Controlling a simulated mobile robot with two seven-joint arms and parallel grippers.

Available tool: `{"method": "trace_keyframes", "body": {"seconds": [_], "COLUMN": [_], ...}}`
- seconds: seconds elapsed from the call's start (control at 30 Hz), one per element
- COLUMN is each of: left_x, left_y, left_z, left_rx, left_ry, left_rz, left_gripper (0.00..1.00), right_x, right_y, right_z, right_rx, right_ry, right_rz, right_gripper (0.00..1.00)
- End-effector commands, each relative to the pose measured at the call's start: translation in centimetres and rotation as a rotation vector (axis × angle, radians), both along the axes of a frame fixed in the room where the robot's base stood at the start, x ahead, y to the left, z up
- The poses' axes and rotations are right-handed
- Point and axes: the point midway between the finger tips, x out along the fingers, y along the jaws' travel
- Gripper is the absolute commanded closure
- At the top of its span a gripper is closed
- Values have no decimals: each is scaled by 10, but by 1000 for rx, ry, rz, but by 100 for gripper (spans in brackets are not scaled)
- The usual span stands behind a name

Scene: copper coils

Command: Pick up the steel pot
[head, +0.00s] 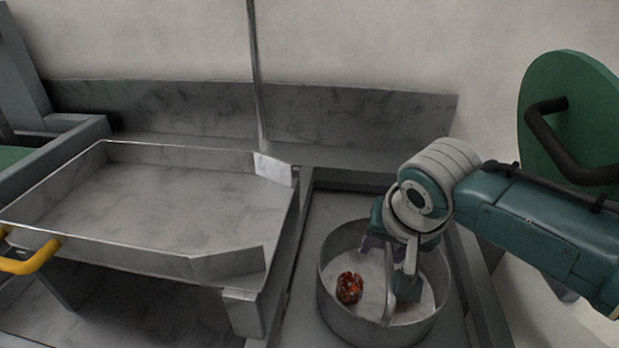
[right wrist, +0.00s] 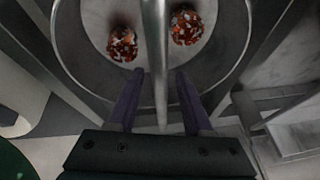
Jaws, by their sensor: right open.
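The steel pot (head: 335,310) is a round, open vessel with a bar-like handle (head: 390,290) arching over its mouth. It stands upright at the lower right of the head view. In the right wrist view the pot (right wrist: 75,55) fills the upper middle, and its handle (right wrist: 154,50) runs down between my fingers. My right gripper (head: 391,266) is open over the pot. In the right wrist view its two purple fingers (right wrist: 159,90) lie on either side of the handle, with gaps. Two reddish coils (right wrist: 122,44) (right wrist: 186,25) lie inside the pot. My left gripper is out of view.
A large empty metal tray (head: 180,205) with raised walls stands left of the pot. A yellow handle (head: 30,262) shows at the far left. A low metal backsplash (head: 355,120) runs behind. A green disc with a dark handle (head: 575,110) is at the right.

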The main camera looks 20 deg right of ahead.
Motion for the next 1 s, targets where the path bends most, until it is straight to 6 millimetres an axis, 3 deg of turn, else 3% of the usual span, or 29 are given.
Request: {"method": "trace_keyframes", "body": {"seconds": [0.27,0.7,1.0], "left_x": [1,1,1], "left_y": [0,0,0], "left_z": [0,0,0], "left_rx": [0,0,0], "left_ry": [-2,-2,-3], "left_rz": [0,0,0], "left_gripper": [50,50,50], "right_x": [1,1,1], "right_y": [0,0,0], "right_z": [-2,-2,-2], "right_rx": [0,0,0], "right_ry": [0,0,0], "right_rz": [1,1,1], "right_gripper": [51,100,100]}}
